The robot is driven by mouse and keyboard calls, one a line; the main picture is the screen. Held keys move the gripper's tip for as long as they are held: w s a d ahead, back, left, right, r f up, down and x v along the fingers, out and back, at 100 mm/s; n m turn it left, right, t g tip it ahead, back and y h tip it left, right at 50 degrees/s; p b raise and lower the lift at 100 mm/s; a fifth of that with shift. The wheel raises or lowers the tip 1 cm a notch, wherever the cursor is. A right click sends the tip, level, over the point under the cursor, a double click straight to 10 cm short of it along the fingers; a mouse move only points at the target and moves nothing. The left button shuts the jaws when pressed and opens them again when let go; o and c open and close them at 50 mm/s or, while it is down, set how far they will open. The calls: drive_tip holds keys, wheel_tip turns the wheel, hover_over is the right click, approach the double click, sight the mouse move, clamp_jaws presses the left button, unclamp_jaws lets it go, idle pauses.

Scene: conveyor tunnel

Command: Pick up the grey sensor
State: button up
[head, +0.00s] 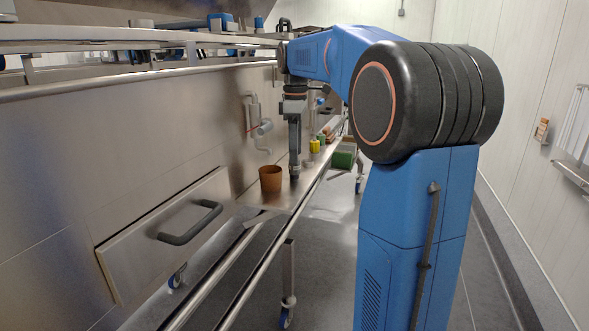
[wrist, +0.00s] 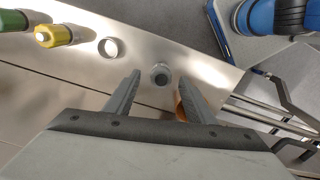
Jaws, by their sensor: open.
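A small round grey piece, which looks like the grey sensor (wrist: 161,70), stands on the steel shelf in the wrist view. My gripper (wrist: 158,82) is above the shelf with its two fingers apart and nothing held. The grey piece appears in the gap between the fingertips, slightly beyond them; I cannot tell the height left between them. In the head view my gripper (head: 294,172) points straight down over the shelf, just right of a brown cup (head: 270,179). The sensor cannot be made out clearly there.
In the wrist view a metal ring (wrist: 111,47), a yellow-capped piece (wrist: 55,35) and a green piece (wrist: 12,20) stand to the left. The brown cup is partly hidden behind the right finger. The steel wall with a drawer (head: 165,235) borders the shelf.

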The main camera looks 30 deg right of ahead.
sight(295, 166)
drive_tip(key=shift+a+f, duration=0.15)
drive_tip(key=shift+f, duration=2.7)
drive_tip(key=c, duration=1.2)
drive_tip(key=shift+r, duration=0.15)
wheel_tip(295, 166, up, 10)
drive_tip(key=shift+f, duration=0.1)
